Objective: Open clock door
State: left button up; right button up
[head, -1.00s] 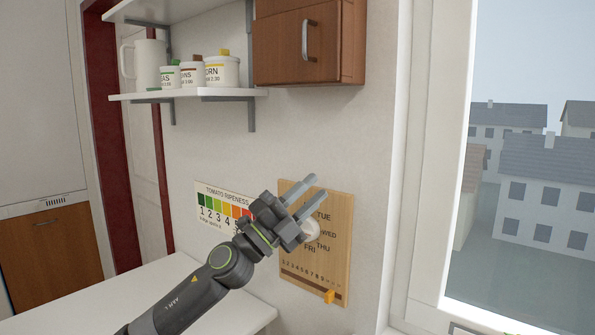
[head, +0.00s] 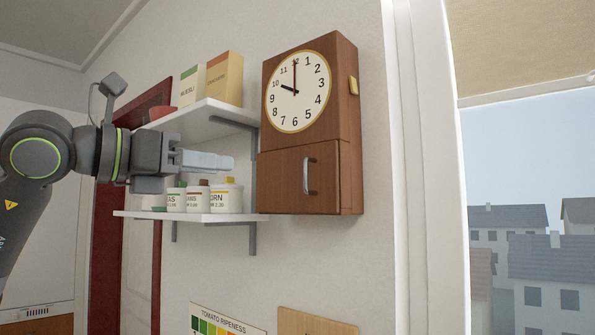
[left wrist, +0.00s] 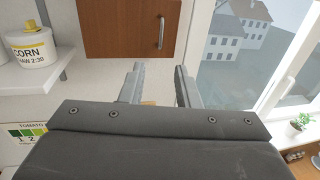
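The wooden clock (head: 332,110) hangs on the wall, with a white dial (head: 299,92) above. Its lower door (head: 280,182) looks shut and carries a silver upright handle (head: 306,176). My left gripper (head: 228,162) is left of the door in the head view, fingers pointing right towards it and not touching the handle. In the left wrist view the door (left wrist: 115,28) and handle (left wrist: 161,33) show beyond the fingers. There the two fingers of the left gripper (left wrist: 160,72) stand apart with nothing between them. My right gripper is not in view.
A lower shelf (head: 190,216) with several labelled canisters (head: 227,197) is close below the left gripper. An upper shelf (head: 205,115) holds boxes (head: 225,77). A window (head: 520,220) is on the right. The wall between clock and window is clear.

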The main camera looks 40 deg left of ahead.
aim_at(304, 174)
pick_arm(q)
jog(key=p+x, duration=0.8)
jog(key=x, duration=0.7)
jog(key=shift+d+r, duration=0.1)
jog(key=shift+d, duration=0.1)
jog(key=shift+w+d+p, duration=0.2)
jog(key=shift+w+p, duration=0.25)
jog(key=shift+w, duration=0.25)
jog(key=shift+c, duration=0.4)
grip_shut()
